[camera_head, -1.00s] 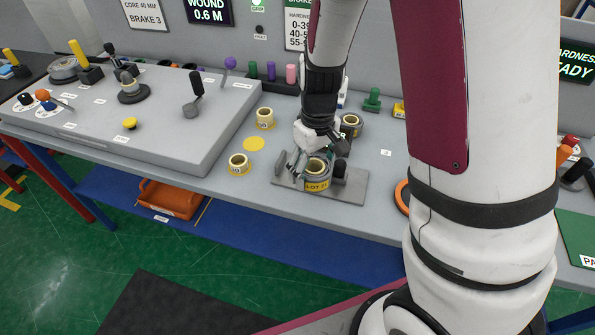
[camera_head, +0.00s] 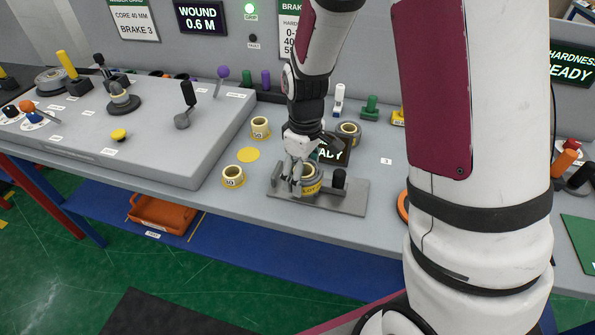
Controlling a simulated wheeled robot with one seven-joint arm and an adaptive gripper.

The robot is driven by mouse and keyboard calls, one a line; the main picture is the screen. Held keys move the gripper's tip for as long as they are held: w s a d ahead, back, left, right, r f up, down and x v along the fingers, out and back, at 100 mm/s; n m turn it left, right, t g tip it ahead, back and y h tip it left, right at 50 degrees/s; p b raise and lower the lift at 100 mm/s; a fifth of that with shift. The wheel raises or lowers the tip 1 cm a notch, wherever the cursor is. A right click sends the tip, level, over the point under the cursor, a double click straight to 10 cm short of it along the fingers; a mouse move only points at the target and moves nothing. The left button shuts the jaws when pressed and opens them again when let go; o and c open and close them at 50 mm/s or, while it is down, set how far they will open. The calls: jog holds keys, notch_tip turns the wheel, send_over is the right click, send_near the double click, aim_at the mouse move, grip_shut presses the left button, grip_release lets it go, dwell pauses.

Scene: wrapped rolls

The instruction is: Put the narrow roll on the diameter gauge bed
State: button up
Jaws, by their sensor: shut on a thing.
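A roll with a yellow label band (camera_head: 312,184) sits at the grey gauge bed (camera_head: 346,200), between the dark post on the right and my gripper on the left. My gripper (camera_head: 299,181) points down and is shut on this roll, with a finger at its near left side. The fingers and wrist hide part of the roll. Whether its underside touches the bed is hard to tell. Other yellow-and-grey rolls stand on the bench: one at front left (camera_head: 233,177), one behind it (camera_head: 260,128) and one behind my wrist (camera_head: 348,132). Their widths are hard to compare here.
A small dark display (camera_head: 334,152) stands just behind the gauge bed, partly hidden by my wrist. A raised grey panel (camera_head: 150,150) with levers fills the left. A yellow disc (camera_head: 248,155) marks the bench. Several coloured pegs line the back.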

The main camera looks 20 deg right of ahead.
jog(key=w, duration=0.4)
jog(key=shift+w+f, duration=0.2)
jog(key=shift+f, duration=1.7)
jog(key=shift+f, duration=0.2)
jog(key=o, duration=1.4)
jog(key=shift+c, duration=0.2)
jog(key=shift+r, duration=0.15)
